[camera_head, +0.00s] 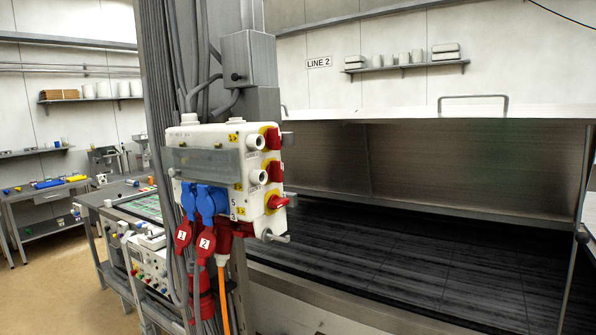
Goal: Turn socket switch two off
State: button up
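A white socket box (215,165) is mounted on a grey column left of the middle. Its right side carries three red rotary switches on yellow plates: a top one (271,138), a middle one (274,171) and a bottom one (277,202). The bottom handle sticks out to the right; the upper two handles look different, but their exact angle is hard to tell. I cannot read a number beside any switch. Below hang a red plug tagged 1 (182,236) and a red plug tagged 2 (206,243). My gripper is not in view.
Blue plugs (205,201) sit in the box's front, with cables hanging below. A grey metal piece (275,237) projects under the switches. A large hood (450,165) over a dark bed fills the right. A workbench with equipment (148,262) stands at the lower left.

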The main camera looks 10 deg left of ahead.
aim_at(274, 170)
jog(key=z, duration=0.1)
jog(key=i, duration=1)
jog(key=u, duration=0.1)
